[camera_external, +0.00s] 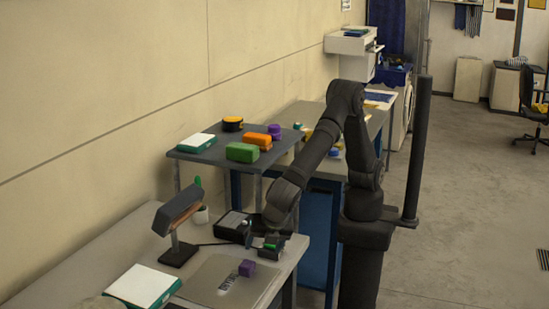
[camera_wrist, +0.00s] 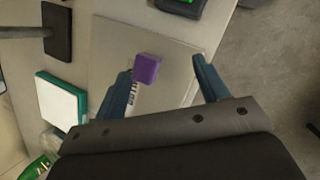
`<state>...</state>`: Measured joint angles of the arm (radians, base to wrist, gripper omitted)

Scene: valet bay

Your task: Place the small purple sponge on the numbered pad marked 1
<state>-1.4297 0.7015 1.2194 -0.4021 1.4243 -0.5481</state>
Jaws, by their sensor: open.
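A small purple block (camera_external: 247,268), which looks like the sponge, rests on a flat grey board (camera_external: 209,280) with lettering on the near table. In the wrist view the purple block (camera_wrist: 147,69) shows between the fingers, nearer the left one, apart from the right. My gripper (camera_wrist: 165,65) is open and empty. In the external view my gripper (camera_external: 276,214) hangs above the table, behind the block; its fingers are not clear there. Another purple item (camera_external: 274,130) sits on the raised shelf. I cannot make out a pad marked 1.
A lamp (camera_external: 178,212), a white-and-teal book (camera_external: 143,287) and a dark device (camera_external: 235,226) stand around the board. The raised shelf (camera_external: 200,155) holds a green block (camera_external: 242,152), an orange block (camera_external: 258,141) and other items. Bare board surrounds the block.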

